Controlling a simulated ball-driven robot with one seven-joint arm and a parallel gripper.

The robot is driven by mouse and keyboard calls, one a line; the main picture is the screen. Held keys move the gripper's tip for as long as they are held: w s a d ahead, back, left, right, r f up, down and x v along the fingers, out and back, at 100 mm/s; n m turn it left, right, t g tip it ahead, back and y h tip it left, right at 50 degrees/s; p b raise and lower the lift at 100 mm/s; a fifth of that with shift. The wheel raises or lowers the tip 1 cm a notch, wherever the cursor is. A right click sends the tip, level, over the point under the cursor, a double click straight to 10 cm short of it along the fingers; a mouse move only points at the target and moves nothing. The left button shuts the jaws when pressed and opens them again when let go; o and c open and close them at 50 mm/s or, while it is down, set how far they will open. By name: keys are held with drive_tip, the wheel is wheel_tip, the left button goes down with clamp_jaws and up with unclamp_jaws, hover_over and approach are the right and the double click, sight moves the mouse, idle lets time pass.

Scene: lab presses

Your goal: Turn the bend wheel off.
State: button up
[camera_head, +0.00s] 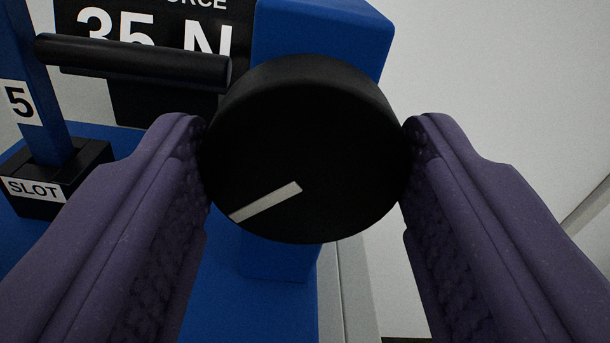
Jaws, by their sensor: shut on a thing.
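The bend wheel (325,145) is a round black knob on the front of a blue post (318,32). A white pointer line on its face runs from near the centre toward the lower left. My gripper (305,150) has its two purple fingers on the left and right rims of the wheel, shut on it. The wheel's mount on the post is hidden behind it.
A black bar (135,62) sticks out left of the wheel, in front of a black sign (150,25) reading "35 N". A blue upright (38,100) marked 5 stands in a black block (60,178) labelled "SLOT" at the left. A pale plain surface fills the right.

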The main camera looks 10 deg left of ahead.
drive_tip(key=n+p, duration=0.2)
drive_tip(key=p, duration=0.1)
drive_tip(key=shift+r, duration=0.2)
drive_tip(key=n+p, duration=0.2)
drive_tip(key=shift+n+p, duration=0.3)
drive_tip(key=shift+n, duration=0.1)
drive_tip(key=n+p, duration=0.2)
drive_tip(key=n, duration=0.1)
drive_tip(key=shift+f+n, duration=0.1)
drive_tip(key=shift+n, duration=0.2)
drive_tip(key=n+p, duration=0.2)
drive_tip(key=n, duration=0.1)
drive_tip(key=shift+a+f+n+p, duration=0.1)
drive_tip(key=shift+n+p, duration=0.2)
drive_tip(key=shift+p, duration=0.1)
drive_tip(key=n+p, duration=0.3)
drive_tip(key=n, duration=0.3)
drive_tip(key=shift+f, duration=0.1)
drive_tip(key=n+p, duration=0.2)
drive_tip(key=n, duration=0.4)
drive_tip(key=shift+f+p, duration=0.15)
drive_tip(key=shift+p, duration=0.2)
drive_tip(key=shift+n, duration=0.4)
drive_tip(key=o, duration=1.1)
drive_tip(key=shift+c, duration=0.2)
